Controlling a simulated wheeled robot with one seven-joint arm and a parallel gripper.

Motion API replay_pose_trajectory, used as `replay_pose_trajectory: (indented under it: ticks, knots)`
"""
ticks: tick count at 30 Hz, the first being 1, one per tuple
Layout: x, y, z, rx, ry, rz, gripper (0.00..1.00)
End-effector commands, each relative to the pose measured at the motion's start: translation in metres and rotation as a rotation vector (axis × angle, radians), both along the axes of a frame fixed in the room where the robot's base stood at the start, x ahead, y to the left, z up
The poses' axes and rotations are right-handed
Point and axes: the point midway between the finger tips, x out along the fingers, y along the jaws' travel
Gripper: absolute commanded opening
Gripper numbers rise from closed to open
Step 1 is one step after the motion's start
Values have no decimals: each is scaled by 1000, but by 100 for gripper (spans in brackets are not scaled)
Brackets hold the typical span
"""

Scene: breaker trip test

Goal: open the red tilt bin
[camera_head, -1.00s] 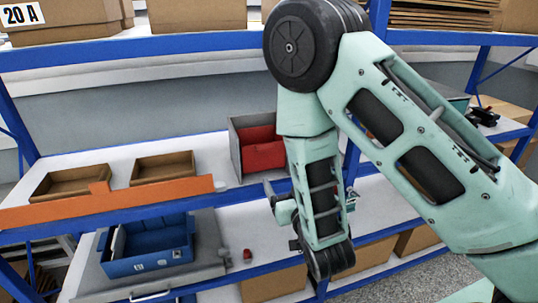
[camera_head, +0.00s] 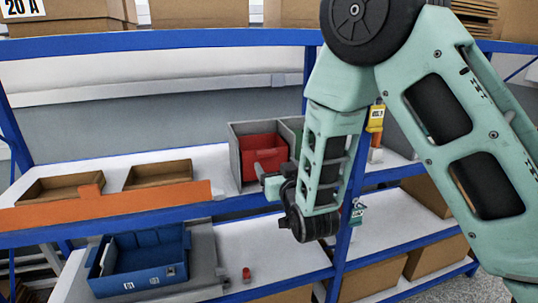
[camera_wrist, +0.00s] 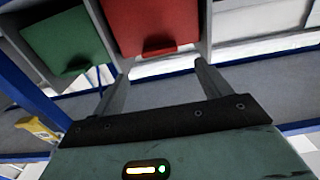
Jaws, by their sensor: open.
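The red tilt bin (camera_head: 263,152) sits in a grey housing (camera_head: 236,160) on the middle shelf. In the wrist view the red bin front (camera_wrist: 150,25) fills the top middle, with a red lip handle (camera_wrist: 159,48) at its lower edge. My gripper (camera_wrist: 158,70) is open and empty. Its two fingers point toward the red bin, with the handle between and just beyond the tips; I see no contact. In the head view my gripper (camera_head: 266,178) is just in front of the bin, partly hidden by the wrist.
A green bin (camera_wrist: 65,40) is beside the red one in the same housing. A blue upright post (camera_head: 347,215) stands close to my arm. Cardboard trays (camera_head: 157,175) sit behind an orange strip (camera_head: 105,208).

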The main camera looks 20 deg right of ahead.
Motion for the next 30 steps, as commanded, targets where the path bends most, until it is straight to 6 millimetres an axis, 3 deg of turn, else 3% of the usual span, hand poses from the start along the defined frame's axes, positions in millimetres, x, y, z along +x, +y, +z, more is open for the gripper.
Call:
replay_pose_trajectory:
  ticks: [6,12,24,26,30]
  knots:
    - [42,-1,3,0,0,-1,76]
    - [66,0,1,0,0,0,76]
    - [73,0,0,0,0,0,76]
    - [73,0,0,0,0,0,62]
    - [73,0,0,0,0,0,24]
